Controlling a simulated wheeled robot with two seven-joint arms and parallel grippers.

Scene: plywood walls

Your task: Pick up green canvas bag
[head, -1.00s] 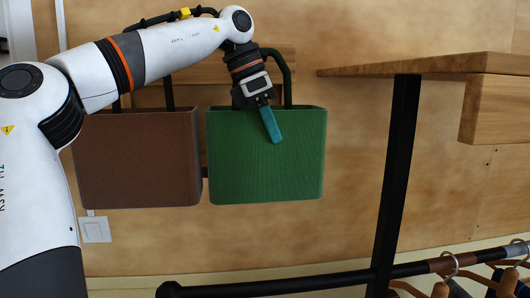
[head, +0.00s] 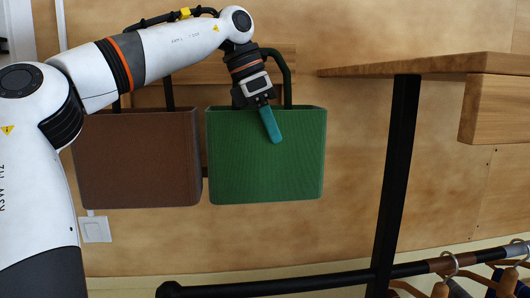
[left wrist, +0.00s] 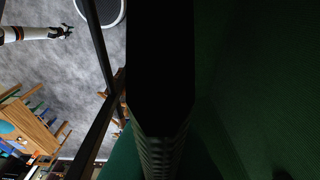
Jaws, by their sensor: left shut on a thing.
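The green canvas bag (head: 265,170) hangs upright against the plywood wall in the head view, its dark green handle (head: 286,75) rising behind my gripper. My left gripper (head: 270,125) reaches down over the bag's top edge, with one teal finger lying along the outside of the front face. The other finger is hidden, apparently inside the bag. The gripper is shut on the bag. In the left wrist view, the dark green cloth of the bag (left wrist: 260,90) fills the right side, close to the camera.
A brown bag (head: 137,160) hangs just left of the green one. A wooden shelf (head: 430,64) with a black post (head: 397,180) stands to the right. A dark rail (head: 330,280) with hangers runs along the bottom. Bare wall lies between the green bag and the post.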

